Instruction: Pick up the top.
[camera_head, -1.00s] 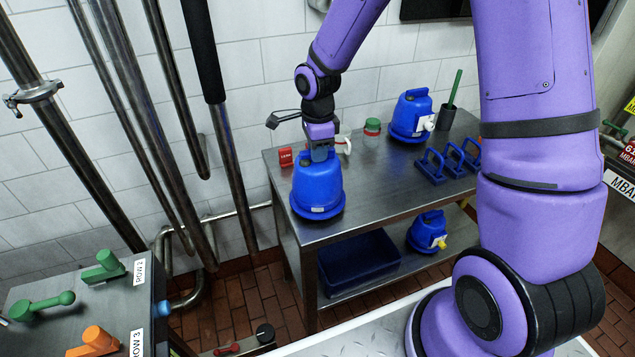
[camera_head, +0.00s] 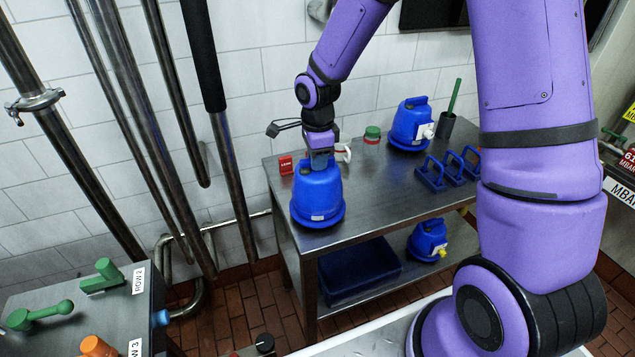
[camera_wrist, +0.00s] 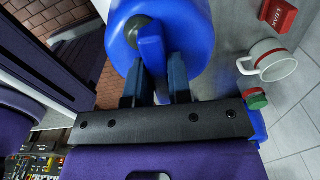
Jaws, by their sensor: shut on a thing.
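A blue rounded top (camera_head: 318,202) with a wide flange at its base is at the left end of the steel table, upright. My gripper (camera_head: 320,158) comes down from above and is shut on the handle at its upper end. In the wrist view the two fingers of my gripper (camera_wrist: 156,85) stand either side of the blue handle (camera_wrist: 150,48), and the top's round body (camera_wrist: 195,25) fills the upper middle. Its base seems to be at the tabletop; I cannot tell whether it touches. A second blue top (camera_head: 408,122) with a white fitting stands at the back.
The steel table (camera_head: 385,215) also holds a red block (camera_head: 286,165), a white mug (camera_wrist: 275,62), a green-lidded jar (camera_head: 372,134), blue brackets (camera_head: 450,172) and a dark cup (camera_head: 446,125). The lower shelf has a blue bin (camera_head: 360,270) and another blue unit (camera_head: 428,240).

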